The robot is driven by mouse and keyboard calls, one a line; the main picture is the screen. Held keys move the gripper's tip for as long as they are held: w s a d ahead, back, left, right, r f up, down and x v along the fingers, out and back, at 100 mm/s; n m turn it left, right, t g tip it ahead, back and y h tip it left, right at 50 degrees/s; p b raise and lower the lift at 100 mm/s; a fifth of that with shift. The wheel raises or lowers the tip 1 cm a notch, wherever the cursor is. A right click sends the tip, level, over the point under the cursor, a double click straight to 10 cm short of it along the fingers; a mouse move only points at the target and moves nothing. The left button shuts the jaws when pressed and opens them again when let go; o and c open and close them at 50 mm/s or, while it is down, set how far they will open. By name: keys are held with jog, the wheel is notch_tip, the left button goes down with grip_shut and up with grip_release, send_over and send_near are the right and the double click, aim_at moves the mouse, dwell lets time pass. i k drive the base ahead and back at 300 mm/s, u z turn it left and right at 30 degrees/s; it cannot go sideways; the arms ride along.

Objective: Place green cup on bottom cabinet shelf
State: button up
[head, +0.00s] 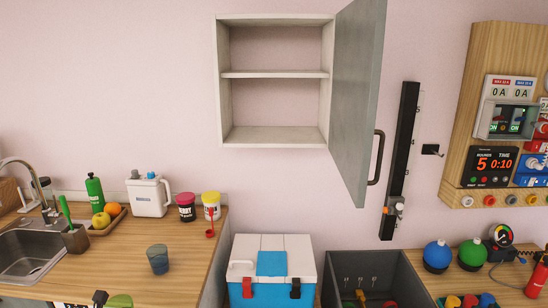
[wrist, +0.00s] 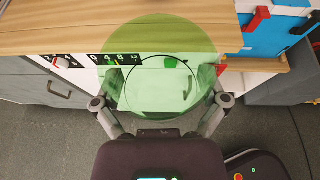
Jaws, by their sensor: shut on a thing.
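My gripper (wrist: 162,102) is shut on a see-through green cup (wrist: 165,50), with one finger on each side of it in the wrist view. The cup's edge (head: 120,300) also shows at the bottom left of the head view, low by the counter's front. The wall cabinet (head: 223,80) stands open and empty at the top centre, well above and to the right of the cup. Its bottom shelf (head: 275,137) is bare, below a middle shelf (head: 275,74).
The cabinet door (head: 358,100) is swung out on the right side. A blue cup (head: 158,260) stands on the wooden counter (head: 185,285). A blue and white cooler (head: 300,262) and a grey crate (head: 345,262) stand below the cabinet.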

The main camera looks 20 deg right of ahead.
aim_at(266, 138)
jog(key=u, duration=0.3)
jog(key=k, duration=0.4)
jog(key=z, duration=1.4)
jog(key=i, duration=0.95)
jog(key=u, duration=0.1)
